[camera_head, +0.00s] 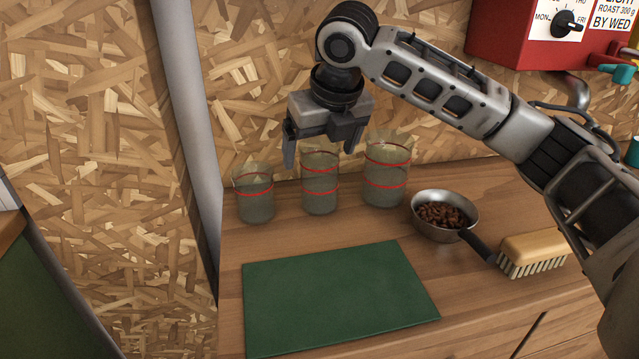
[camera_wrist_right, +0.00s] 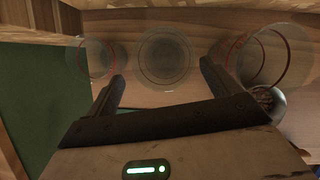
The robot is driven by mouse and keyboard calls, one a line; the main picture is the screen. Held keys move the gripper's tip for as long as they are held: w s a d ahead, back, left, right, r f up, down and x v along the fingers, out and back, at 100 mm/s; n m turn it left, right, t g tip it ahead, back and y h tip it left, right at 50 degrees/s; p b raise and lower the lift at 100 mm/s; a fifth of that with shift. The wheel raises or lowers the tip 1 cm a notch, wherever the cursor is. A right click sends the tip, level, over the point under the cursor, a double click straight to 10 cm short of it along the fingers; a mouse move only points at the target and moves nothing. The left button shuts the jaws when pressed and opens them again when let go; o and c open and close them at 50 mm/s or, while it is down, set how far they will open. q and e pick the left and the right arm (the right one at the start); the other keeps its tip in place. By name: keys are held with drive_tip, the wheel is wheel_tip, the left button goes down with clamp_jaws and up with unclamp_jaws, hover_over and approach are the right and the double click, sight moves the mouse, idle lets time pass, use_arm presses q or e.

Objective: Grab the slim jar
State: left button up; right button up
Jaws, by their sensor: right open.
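Three clear glass jars with red bands stand in a row at the back of the wooden counter. The slim jar (camera_head: 320,193) is the middle one, narrow, upright, with two red bands. A short jar (camera_head: 255,204) with one band is to its left, and a wider, taller jar (camera_head: 384,190) is to its right. My right gripper (camera_head: 321,150) is open and empty, pointing down above the slim jar. In the right wrist view, the slim jar's round outline (camera_wrist_right: 165,56) lies just beyond and between the open fingertips (camera_wrist_right: 162,73). My left gripper is not in view.
A metal pan of brown beans (camera_head: 441,215) and a wooden brush (camera_head: 533,253) are at the right. A green mat (camera_head: 335,300) lies in front of the jars. A chipboard wall is close behind, and a red box (camera_head: 520,35) is at upper right.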

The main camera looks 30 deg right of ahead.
sight(323, 166)
drive_tip(key=x, duration=0.4)
drive_tip(key=shift+s+d+f+b, duration=0.15)
drive_tip(key=shift+d+f+b, duration=0.1)
drive_tip(key=shift+d+b, duration=0.15)
drive_tip(key=shift+w+f, duration=0.25)
drive_tip(key=shift+f, duration=0.2)
drive_tip(key=c, duration=1.1)
